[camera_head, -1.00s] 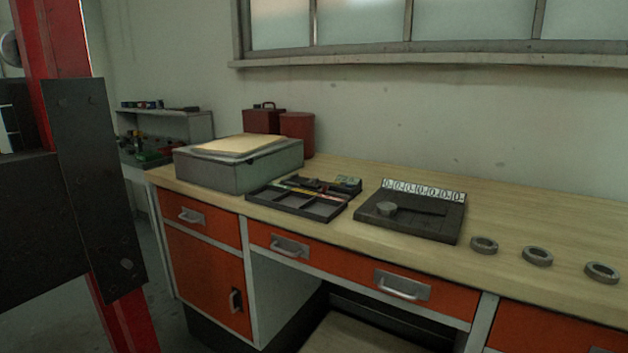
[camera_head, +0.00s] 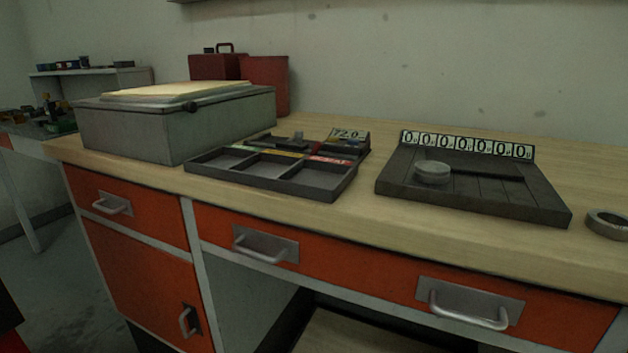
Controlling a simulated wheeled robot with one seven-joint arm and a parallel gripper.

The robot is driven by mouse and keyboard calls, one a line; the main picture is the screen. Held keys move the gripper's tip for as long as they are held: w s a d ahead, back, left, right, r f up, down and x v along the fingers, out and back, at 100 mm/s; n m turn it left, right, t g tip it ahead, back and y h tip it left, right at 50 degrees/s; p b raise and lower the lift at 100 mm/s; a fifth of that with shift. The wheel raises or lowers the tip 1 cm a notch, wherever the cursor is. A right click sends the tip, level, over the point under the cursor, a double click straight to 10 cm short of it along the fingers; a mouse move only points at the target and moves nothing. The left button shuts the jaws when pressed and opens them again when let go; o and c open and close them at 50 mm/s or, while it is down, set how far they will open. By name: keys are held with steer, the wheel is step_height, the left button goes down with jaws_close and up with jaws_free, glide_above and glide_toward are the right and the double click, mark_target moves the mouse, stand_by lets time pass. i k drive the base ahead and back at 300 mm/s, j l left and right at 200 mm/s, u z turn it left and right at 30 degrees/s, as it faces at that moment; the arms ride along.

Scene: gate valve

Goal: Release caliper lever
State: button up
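I cannot make out a caliper or its lever for certain. A small dark device with a "72.0" label (camera_head: 347,134) stands behind the compartment tray on the bench, and a small grey block shows on it. A dark slotted board (camera_head: 480,190) with a row of number labels (camera_head: 467,145) lies to its right. A grey metal disc (camera_head: 433,172) rests on that board's left part. My gripper is not in view.
A wooden bench top (camera_head: 345,215) carries a dark compartment tray (camera_head: 330,184) with empty sections and a grey box (camera_head: 170,130). A red case (camera_head: 217,66) and red canister (camera_head: 265,84) stand behind. A grey ring (camera_head: 608,222) lies at right. Orange drawers (camera_head: 360,255) face me.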

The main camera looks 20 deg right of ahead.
mark_target(319, 144)
steer(key=i+j+z, duration=0.2)
steer(key=j, duration=0.85)
steer(key=j+z, duration=0.15)
steer(key=j, duration=0.95)
